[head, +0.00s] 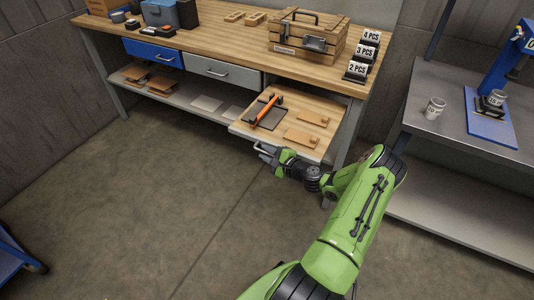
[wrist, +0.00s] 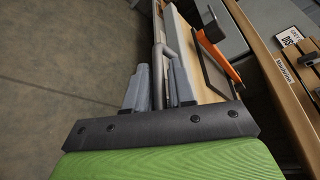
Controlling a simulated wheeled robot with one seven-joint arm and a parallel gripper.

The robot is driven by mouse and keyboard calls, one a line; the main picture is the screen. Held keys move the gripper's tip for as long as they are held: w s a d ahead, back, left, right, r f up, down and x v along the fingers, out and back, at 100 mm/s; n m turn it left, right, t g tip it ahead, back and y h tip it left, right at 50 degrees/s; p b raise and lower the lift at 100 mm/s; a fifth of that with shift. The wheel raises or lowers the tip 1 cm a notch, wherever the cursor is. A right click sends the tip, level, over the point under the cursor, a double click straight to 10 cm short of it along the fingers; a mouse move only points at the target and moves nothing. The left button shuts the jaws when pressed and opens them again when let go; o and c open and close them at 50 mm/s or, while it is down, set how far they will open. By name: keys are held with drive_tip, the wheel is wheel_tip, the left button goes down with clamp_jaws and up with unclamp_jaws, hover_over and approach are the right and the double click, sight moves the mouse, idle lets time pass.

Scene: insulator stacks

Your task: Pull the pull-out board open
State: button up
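The pull-out board (head: 312,104) is a wooden slab with a grey front, standing out from under the right part of the workbench. Its bar handle (head: 262,148) is on the front edge; the bar also shows in the wrist view (wrist: 157,45). My gripper (head: 270,154) is at this handle. In the wrist view its two grey fingers (wrist: 159,85) lie on either side of the bar, close against it, and appear shut on it. The exact contact is partly hidden.
The workbench (head: 225,45) carries a wooden crate (head: 305,38) and number signs (head: 362,58). A blue drawer (head: 152,52) and a grey drawer (head: 220,73) are shut. A grey table (head: 455,110) stands at the right. The floor in front (head: 150,190) is clear.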

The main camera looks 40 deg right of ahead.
drive_tip(key=shift+s, duration=0.1)
drive_tip(key=p+v, duration=0.3)
drive_tip(key=v, duration=1.2)
drive_tip(key=shift+s, duration=0.3)
drive_tip(key=shift+d, duration=0.1)
drive_tip(key=w+a+r+n+g+y+p, duration=0.2)
drive_tip(key=a+r+n+g, duration=0.4)
drive_tip(key=a+r+n, duration=0.3)
drive_tip(key=w+a+r+n+g+y+p, duration=0.25)
drive_tip(key=a+r+n+g, duration=0.25)
drive_tip(key=a+r+n, duration=0.5)
drive_tip(key=s+a+r+n+t+h+p, duration=0.1)
drive_tip(key=s+a+r+n+h+p, duration=0.2)
drive_tip(key=s+a+r, duration=0.8)
drive_tip(key=s+r+n+h, duration=0.1)
drive_tip(key=s+r+n, duration=0.1)
drive_tip(key=s+r, duration=0.1)
drive_tip(key=shift+s+a+r+h, duration=0.3)
drive_tip(key=shift+s+r+h, duration=0.1)
drive_tip(key=shift+r, duration=0.2)
